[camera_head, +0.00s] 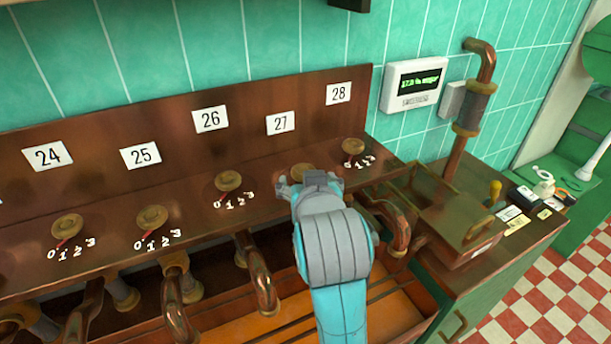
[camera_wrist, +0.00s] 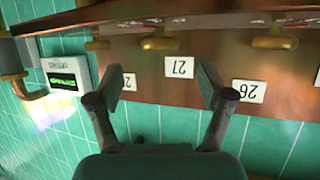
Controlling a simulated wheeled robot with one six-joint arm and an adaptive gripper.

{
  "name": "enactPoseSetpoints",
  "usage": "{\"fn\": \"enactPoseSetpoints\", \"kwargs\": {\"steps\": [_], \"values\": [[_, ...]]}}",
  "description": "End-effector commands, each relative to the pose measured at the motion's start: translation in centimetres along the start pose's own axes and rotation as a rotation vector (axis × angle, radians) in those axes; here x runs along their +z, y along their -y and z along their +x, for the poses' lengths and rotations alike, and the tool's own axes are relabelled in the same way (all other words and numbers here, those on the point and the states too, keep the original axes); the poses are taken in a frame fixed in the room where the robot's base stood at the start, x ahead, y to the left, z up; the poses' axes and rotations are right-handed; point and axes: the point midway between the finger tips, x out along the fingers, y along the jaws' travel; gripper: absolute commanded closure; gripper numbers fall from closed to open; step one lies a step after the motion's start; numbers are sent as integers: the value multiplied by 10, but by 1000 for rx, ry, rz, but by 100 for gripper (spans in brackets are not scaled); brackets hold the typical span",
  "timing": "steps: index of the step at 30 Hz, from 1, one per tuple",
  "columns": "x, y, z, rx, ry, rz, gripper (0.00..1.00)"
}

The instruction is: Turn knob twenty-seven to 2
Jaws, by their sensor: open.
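Knob twenty-seven (camera_head: 302,171) is a round brass knob on the sloped brown panel, below the white label 27 (camera_head: 280,123). My gripper (camera_head: 311,182) is directly in front of it in the head view and hides its lower part, its pointer and its number scale. In the wrist view, which is upside down, the knob (camera_wrist: 160,43) shows beyond the gap between my two fingers, near the label 27 (camera_wrist: 179,67). My gripper (camera_wrist: 162,80) is open and empty, fingers spread wide. I cannot tell the knob's setting, and I see no clear contact.
Knob 26 (camera_head: 228,181) stands to the left and knob 28 (camera_head: 353,147) close to the right. Copper pipes (camera_head: 262,282) curve out below the panel. A wall display (camera_head: 414,85) hangs at the right, above a wooden box (camera_head: 465,235) on the counter.

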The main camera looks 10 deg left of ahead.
Motion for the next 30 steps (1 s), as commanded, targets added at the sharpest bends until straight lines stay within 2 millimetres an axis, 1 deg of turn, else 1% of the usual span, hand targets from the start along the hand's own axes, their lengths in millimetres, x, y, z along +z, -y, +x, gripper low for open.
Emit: {"fn": "enactPoseSetpoints", "kwargs": {"steps": [1,6,9,12,16,30], "values": [[0,0,-11,-1,-2,0,20],[0,1,-41,-2,-2,1,20],[0,0,-53,-1,-2,1,20],[0,0,-61,-1,0,1,20],[0,0,-65,-1,1,0,20],[1,0,-65,0,1,0,20]]}}
